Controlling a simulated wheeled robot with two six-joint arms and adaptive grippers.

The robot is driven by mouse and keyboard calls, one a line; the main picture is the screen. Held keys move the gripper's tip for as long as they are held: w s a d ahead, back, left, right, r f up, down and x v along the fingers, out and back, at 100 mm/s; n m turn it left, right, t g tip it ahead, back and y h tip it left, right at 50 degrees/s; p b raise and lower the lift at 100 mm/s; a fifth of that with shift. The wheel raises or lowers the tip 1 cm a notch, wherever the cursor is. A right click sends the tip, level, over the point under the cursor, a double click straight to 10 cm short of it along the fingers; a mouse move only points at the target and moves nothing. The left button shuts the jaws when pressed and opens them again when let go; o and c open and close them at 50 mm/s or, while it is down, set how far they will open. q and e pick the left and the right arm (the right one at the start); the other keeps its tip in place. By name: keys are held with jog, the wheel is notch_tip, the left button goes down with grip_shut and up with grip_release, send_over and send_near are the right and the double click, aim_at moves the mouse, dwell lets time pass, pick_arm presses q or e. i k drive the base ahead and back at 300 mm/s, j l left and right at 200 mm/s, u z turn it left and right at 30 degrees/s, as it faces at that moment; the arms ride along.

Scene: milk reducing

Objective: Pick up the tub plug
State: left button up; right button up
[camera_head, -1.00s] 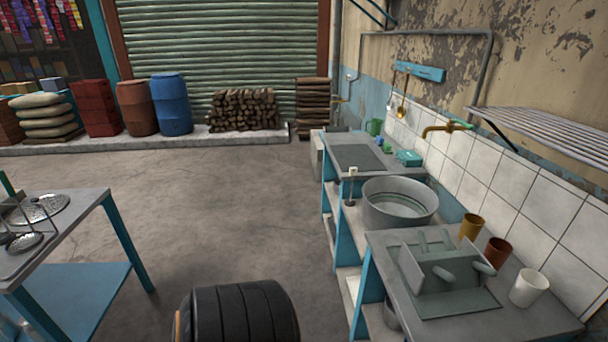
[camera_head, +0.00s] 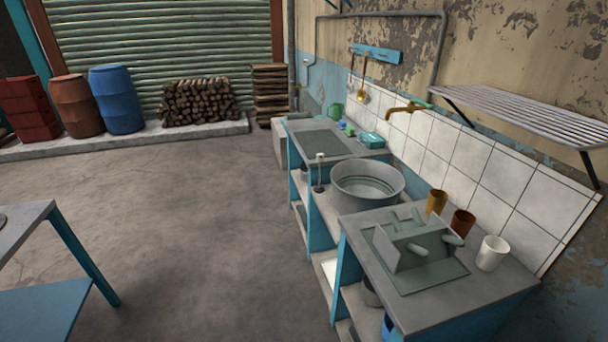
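A round grey metal tub (camera_head: 367,193) sits in the blue-framed counter on the right, between two grey worktops. A small upright piece with a white top and a dark stem and base (camera_head: 320,173) stands on the ledge just left of the tub. It may be the tub plug, but it is too small to be sure. The inside bottom of the tub is partly hidden by its near wall. Neither of my grippers is in view.
A brass tap (camera_head: 409,108) is on the tiled wall behind the tub. A grey rack with pegs (camera_head: 417,247) and several cups, one white (camera_head: 492,253), are on the near worktop. A table (camera_head: 25,222) is at left. The floor (camera_head: 190,225) between is clear.

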aim_at(320, 158)
jog(key=i+j+z, duration=0.1)
jog(key=z, duration=0.5)
jog(key=i+j+z, duration=0.25)
jog(key=j, duration=0.35)
jog(key=i+j+z, duration=0.25)
jog(key=i+j, duration=0.15)
jog(key=j, duration=0.3)
jog(key=i+j+z, duration=0.15)
jog(key=j, duration=0.2)
jog(key=i+j+z, duration=0.1)
jog(key=j, duration=0.25)
